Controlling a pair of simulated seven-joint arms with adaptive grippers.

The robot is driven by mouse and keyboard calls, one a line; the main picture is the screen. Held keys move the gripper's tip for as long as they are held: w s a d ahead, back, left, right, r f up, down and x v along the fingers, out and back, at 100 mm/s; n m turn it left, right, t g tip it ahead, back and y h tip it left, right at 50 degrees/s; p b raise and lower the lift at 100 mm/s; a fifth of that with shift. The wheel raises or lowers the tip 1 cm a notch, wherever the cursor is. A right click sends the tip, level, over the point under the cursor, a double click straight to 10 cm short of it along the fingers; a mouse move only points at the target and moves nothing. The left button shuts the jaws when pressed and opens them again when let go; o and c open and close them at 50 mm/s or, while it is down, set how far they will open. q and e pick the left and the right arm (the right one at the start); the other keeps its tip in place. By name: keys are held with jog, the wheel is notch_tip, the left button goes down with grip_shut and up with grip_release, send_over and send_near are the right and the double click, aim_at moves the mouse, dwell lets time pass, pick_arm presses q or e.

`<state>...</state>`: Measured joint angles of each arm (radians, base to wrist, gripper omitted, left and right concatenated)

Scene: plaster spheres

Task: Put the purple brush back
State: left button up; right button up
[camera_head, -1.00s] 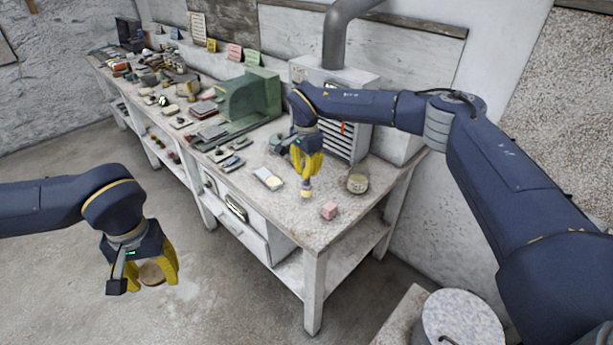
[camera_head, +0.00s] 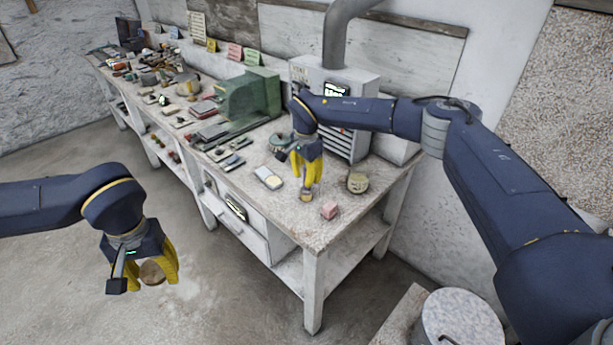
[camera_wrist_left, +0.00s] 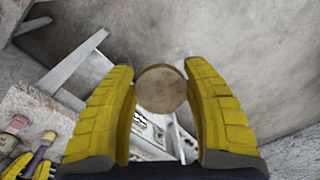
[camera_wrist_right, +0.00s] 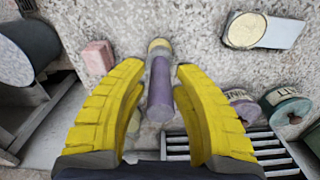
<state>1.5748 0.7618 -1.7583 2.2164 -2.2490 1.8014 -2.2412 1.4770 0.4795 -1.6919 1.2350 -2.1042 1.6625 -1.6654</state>
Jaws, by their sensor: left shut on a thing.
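The purple brush (camera_wrist_right: 159,90) has a purple handle, a grey band and a pale yellow far end. It lies between the fingers of my right gripper (camera_wrist_right: 160,70), with narrow gaps on both sides. In the head view the right gripper (camera_head: 306,182) is over the front of the table, with the brush's end (camera_head: 306,196) at its fingertips. Whether that end touches the table is unclear. My left gripper (camera_head: 149,272) is shut on a round tan piece (camera_wrist_left: 161,89), held out over the floor, left of the table.
A pink block (camera_head: 329,211) lies near the table's front corner, right of the right gripper. A jar (camera_head: 357,182) stands behind it. A pale tray (camera_head: 268,178) lies to the left. A green machine (camera_head: 250,95) and many small things fill the table's far part.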

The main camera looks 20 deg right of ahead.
jog(key=shift+r, duration=0.15)
notch_tip(320, 180, up, 12)
dwell(0.5)
